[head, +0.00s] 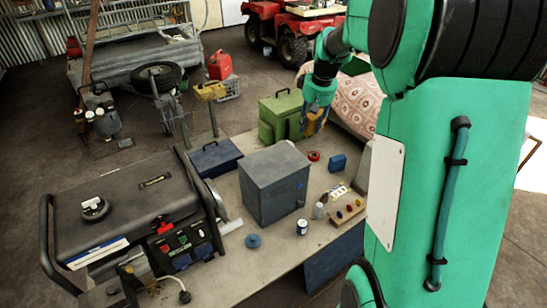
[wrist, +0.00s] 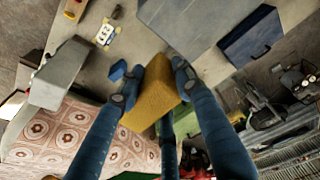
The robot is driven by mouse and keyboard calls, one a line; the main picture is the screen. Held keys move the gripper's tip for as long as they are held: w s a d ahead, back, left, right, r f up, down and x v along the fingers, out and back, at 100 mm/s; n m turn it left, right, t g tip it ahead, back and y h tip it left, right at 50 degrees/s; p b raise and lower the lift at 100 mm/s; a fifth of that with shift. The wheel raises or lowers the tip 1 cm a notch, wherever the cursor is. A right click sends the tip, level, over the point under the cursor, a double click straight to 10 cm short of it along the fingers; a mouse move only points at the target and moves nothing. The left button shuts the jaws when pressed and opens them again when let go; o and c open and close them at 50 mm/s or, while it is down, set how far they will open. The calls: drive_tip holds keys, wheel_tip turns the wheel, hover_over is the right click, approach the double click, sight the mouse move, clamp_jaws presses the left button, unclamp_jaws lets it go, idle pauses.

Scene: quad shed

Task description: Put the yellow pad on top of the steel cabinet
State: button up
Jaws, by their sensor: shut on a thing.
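The steel cabinet (head: 275,192) is a grey box standing on the bench, nearer the head camera and left of the gripper. Its flat top looks bare. In the wrist view the cabinet (wrist: 190,18) shows at the top edge, apart from the pad and only partly in frame.
A green case (head: 280,117) stands behind the cabinet, and a blue toolbox (head: 215,157) is to its left. A large generator (head: 130,215) fills the bench's left. A blue box (head: 338,163), a red tape roll (head: 314,156) and small items lie right of the cabinet.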

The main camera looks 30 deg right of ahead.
drive_tip(key=s+a+g+p, duration=0.1)
drive_tip(key=s+a+p, duration=0.3)
drive_tip(key=a, duration=0.6)
drive_tip(key=s+a+g+p, duration=0.1)
drive_tip(key=s+a+p, duration=0.2)
drive_tip(key=a+p, duration=0.5)
drive_tip(key=shift+g, duration=0.3)
drive_tip(key=f+b, duration=0.1)
drive_tip(key=f, duration=0.1)
drive_tip(key=a+f+b, duration=0.1)
drive_tip(key=f, duration=0.1)
drive_tip(key=shift+w+a+f, duration=0.2)
drive_tip(key=shift+f, duration=0.05)
hover_over(263, 155)
drive_tip(key=shift+a+f, duration=0.2)
drive_tip(key=shift+f, duration=0.55)
drive_tip(key=shift+f, duration=1.75)
